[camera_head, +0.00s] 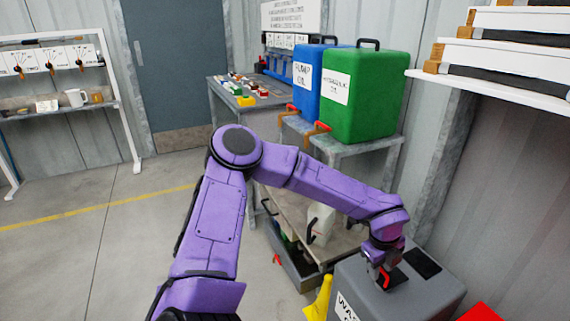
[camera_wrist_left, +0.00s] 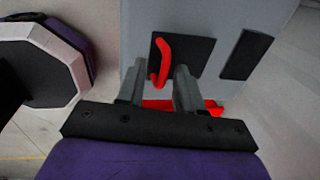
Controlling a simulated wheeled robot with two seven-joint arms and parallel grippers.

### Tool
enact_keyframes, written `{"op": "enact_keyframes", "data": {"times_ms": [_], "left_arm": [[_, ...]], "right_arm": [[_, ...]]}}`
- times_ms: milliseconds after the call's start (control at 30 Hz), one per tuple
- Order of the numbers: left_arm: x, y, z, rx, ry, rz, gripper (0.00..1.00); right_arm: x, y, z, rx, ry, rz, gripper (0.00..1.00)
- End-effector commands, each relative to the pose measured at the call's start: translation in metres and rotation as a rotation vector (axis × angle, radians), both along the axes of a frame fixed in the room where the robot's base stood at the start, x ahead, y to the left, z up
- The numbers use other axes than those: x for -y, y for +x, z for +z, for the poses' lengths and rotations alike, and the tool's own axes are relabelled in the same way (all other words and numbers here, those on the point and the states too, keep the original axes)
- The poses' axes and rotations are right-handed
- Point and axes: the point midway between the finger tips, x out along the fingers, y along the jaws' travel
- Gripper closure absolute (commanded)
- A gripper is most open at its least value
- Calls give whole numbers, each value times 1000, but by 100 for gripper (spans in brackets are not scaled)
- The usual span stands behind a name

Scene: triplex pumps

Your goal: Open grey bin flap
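The grey bin (camera_head: 350,280) stands at the lower right in the head view, and its grey top (camera_wrist_left: 140,48) fills the middle of the left wrist view. A square black flap (camera_wrist_left: 195,55) with a curved red handle (camera_wrist_left: 168,45) is on its top. My left gripper (camera_head: 380,272) is over the bin top at the handle. In the wrist view its two fingers (camera_wrist_left: 158,82) are apart, with the handle's lower end between them and a gap showing. I cannot tell whether they touch it. My right gripper is not in view.
A second black panel (camera_wrist_left: 247,55) lies beside the flap. A red object (camera_head: 483,313) is right of the bin, and a yellow cone-like object (camera_head: 318,300) is left. Behind stands a bench with blue (camera_head: 310,82) and green (camera_head: 365,95) oil containers.

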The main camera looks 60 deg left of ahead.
Motion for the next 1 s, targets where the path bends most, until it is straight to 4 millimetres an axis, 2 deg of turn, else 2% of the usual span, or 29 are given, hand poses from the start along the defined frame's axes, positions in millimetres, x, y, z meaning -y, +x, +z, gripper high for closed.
{"op": "enact_keyframes", "data": {"times_ms": [33,100,467,500,767,1000], "left_arm": [[3,2,-3,38,-4,-7,64],[1,-2,25,31,-4,0,64],[-7,-23,108,26,-2,11,64],[-10,-27,92,-6,72,-69,64],[-24,-46,34,-145,422,-574,64],[-34,-77,-13,-352,700,-1206,64]], "right_arm": [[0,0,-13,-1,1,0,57],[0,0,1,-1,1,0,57],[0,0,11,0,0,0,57],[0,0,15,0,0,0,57],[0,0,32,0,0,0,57],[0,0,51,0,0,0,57]]}}
